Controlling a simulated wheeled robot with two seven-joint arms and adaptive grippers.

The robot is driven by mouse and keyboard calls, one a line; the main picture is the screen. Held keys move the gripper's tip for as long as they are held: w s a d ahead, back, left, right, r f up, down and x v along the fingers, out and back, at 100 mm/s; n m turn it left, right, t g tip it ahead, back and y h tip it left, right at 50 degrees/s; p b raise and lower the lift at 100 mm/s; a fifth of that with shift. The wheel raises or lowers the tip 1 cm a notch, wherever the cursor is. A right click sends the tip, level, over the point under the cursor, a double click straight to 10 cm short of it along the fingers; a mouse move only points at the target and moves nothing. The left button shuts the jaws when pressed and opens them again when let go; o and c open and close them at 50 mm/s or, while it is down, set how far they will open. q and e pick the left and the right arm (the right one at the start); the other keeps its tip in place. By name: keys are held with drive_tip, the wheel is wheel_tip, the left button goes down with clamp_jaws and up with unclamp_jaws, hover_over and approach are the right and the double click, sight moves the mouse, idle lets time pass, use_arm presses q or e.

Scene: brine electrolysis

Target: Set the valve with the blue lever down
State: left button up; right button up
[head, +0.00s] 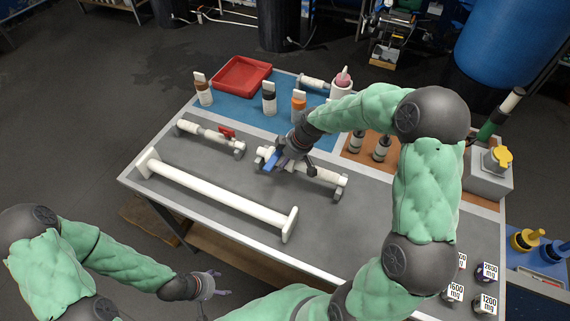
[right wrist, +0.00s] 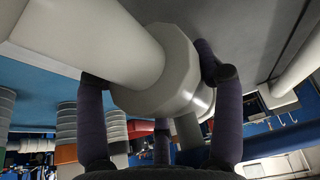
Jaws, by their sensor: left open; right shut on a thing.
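The valve with the blue lever (head: 326,175) is a white pipe piece with grey end fittings, over the middle of the grey tabletop. Its blue lever (head: 271,161) shows at its left part, beside my gripper. My right gripper (head: 290,160) is shut on this valve from above. In the right wrist view its dark fingers sit on both sides of the pale faceted collar of the valve (right wrist: 165,75). Whether the valve touches the tabletop I cannot tell. My left gripper (head: 212,284) is open and empty, in front of the table's near edge.
A similar valve with a red lever (head: 208,138) lies to the left. A long white pipe (head: 215,195) with end flanges lies in front. Behind are a blue mat (head: 232,115), a red tray (head: 241,76) and several bottles. Weights (head: 487,271) stand at lower right.

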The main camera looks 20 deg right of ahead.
wheel_tip(320, 180, down, 2)
drive_tip(key=shift+f, duration=0.1)
drive_tip(key=shift+b, duration=0.3)
drive_tip(key=o, duration=1.6)
drive_tip(key=shift+f, duration=0.1)
drive_tip(key=shift+o, duration=0.2)
drive_tip(key=shift+s, duration=0.1)
